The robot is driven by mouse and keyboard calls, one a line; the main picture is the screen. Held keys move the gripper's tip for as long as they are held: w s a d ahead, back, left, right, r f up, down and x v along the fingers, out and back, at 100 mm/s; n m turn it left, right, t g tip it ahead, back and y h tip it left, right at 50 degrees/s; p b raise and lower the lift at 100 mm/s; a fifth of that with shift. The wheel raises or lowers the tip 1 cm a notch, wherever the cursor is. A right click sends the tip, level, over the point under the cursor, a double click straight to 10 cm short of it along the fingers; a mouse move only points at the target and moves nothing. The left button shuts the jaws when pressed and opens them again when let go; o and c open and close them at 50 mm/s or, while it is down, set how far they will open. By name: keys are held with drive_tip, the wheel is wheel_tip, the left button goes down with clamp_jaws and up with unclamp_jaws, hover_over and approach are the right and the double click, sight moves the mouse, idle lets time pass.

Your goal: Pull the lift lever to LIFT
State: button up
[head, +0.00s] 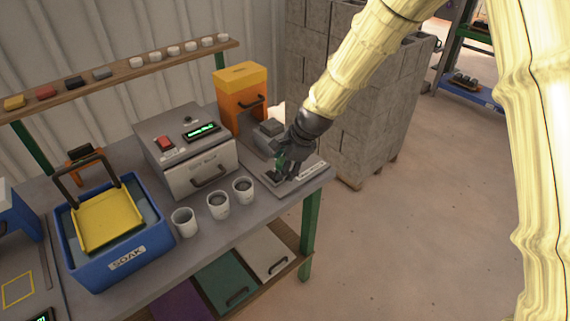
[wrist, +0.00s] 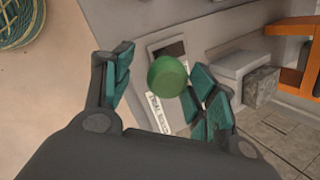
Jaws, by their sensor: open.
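A round green knob (wrist: 167,76) shows in the wrist view, above a dark slot in a light plate (wrist: 155,118) with a printed label that I cannot read fully. I cannot tell whether this is the lift lever; no LIFT mark is readable. My gripper (head: 284,170) is at the table's right end, over that plate (head: 310,173). In the wrist view its teal-padded fingers are open on either side of the knob, which looks closer to the right finger. In the head view the fingers mostly hide the knob.
A grey press box (head: 205,180) with a red switch stands left of my gripper, three white cups (head: 218,205) in front. An orange bin (head: 235,105) is behind. A blue SOAK tub (head: 125,262) holds a yellow tray (head: 105,215) with a black handle. Floor at right is clear.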

drive_tip(key=v, duration=1.2)
drive_tip(key=shift+s, duration=0.1)
drive_tip(key=shift+f, duration=0.1)
drive_tip(key=s+d+f+n+h, duration=0.15)
drive_tip(key=s+d+f, duration=0.3)
drive_tip(key=f, duration=0.45)
drive_tip(key=s+d+f+n+g, duration=0.1)
drive_tip(key=s+d+f+n, duration=0.3)
drive_tip(key=f, duration=0.5)
drive_tip(key=s+d+f+n+h, duration=0.1)
drive_tip(key=s+d+f, duration=0.35)
drive_tip(key=f, duration=0.45)
drive_tip(key=s+d+f+n, duration=0.2)
drive_tip(key=s+f+n, duration=0.1)
drive_tip(key=s, duration=0.6)
drive_tip(key=s+d+f+n+g+h, duration=0.1)
drive_tip(key=s+d+f+n, duration=0.2)
drive_tip(key=s+f, duration=0.3)
drive_tip(key=s+d+f+n, duration=0.3)
drive_tip(key=s+f, duration=0.2)
drive_tip(key=s, duration=0.7)
drive_tip(key=shift+d+g, duration=0.25)
drive_tip(key=shift+g, duration=0.15)
drive_tip(key=shift+s, duration=0.15)
